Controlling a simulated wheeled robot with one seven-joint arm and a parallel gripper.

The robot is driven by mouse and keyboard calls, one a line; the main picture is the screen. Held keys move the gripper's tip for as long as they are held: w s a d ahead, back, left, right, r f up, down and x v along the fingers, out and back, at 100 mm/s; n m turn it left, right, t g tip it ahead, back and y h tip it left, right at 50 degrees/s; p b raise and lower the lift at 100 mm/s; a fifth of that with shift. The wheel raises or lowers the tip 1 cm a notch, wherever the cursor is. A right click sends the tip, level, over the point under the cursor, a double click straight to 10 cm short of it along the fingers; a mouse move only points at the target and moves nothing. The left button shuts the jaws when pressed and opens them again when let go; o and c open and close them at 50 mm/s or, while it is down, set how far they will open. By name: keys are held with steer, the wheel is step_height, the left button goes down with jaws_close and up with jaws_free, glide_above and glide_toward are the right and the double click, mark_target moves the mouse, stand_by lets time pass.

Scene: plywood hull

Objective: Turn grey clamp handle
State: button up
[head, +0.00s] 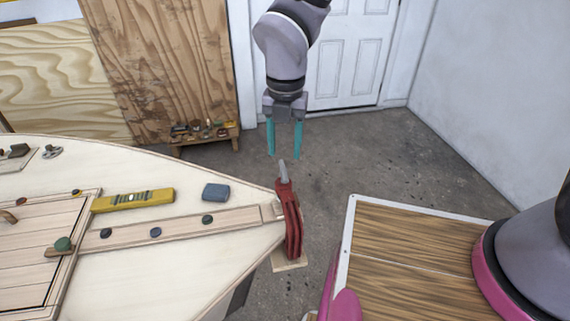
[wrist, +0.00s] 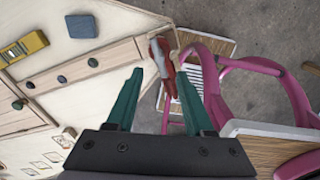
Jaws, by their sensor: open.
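A red clamp (head: 291,225) sits at the pointed end of the plywood hull (head: 235,263), with a short grey handle (head: 284,171) sticking up from its top. My gripper (head: 285,156) is open and empty, its two teal fingers pointing down just above the handle in the head view. In the wrist view the clamp (wrist: 164,62) shows ahead of and between the open fingers (wrist: 157,73), nearer the right one. The fingers do not appear to touch the clamp. The handle is hard to make out in the wrist view.
A yellow level (head: 133,200) and a blue block (head: 215,192) lie on the hull, beside a wooden strip with several dark round knobs. A low bench (head: 206,137) with small items stands behind. A wood-topped surface (head: 410,245) is at right. Grey floor lies open behind the clamp.

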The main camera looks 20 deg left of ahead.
mark_target(284, 170)
step_height(284, 170, down, 6)
steer(key=shift+r, duration=0.1)
jaws_close()
